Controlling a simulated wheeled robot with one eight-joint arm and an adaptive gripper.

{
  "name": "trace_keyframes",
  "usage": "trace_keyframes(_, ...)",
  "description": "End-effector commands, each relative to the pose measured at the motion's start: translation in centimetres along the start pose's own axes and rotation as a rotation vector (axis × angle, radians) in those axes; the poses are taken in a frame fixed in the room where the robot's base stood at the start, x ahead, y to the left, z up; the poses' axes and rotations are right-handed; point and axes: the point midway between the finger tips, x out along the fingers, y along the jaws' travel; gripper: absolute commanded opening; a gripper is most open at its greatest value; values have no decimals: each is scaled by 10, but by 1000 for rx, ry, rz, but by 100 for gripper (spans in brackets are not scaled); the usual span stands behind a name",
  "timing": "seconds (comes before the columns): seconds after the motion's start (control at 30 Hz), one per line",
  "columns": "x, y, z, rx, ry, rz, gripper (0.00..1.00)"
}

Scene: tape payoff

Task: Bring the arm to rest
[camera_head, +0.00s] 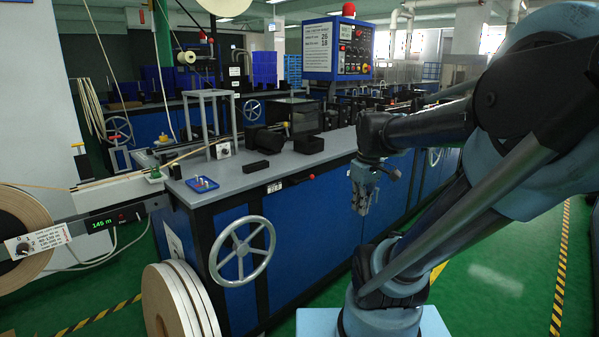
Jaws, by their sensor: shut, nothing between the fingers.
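My gripper (362,206) hangs at the end of my arm, pointing down in front of the blue side of the machine bench. It is shut with nothing between its fingers. My arm (420,128) reaches in from the right, bent, with its last section running left. The gripper is apart from the bench and hangs below the level of its grey top. The fingertips look small at this distance.
The bench (250,180) has a handwheel (243,251) on its front. Tape rolls (180,300) stand on the floor, and a large roll (22,240) is at the left. A control box (338,48) stands behind. Green floor (490,285) is clear at the right.

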Motion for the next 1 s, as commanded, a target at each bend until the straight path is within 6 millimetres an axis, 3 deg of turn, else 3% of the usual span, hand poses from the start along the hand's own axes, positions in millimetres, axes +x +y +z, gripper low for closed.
trace_keyframes(0.3,42,-32,56,370,23,32,0)
trace_keyframes(0.5,64,-44,79,543,37,44,0)
trace_keyframes(1.0,73,-49,86,611,43,48,0)
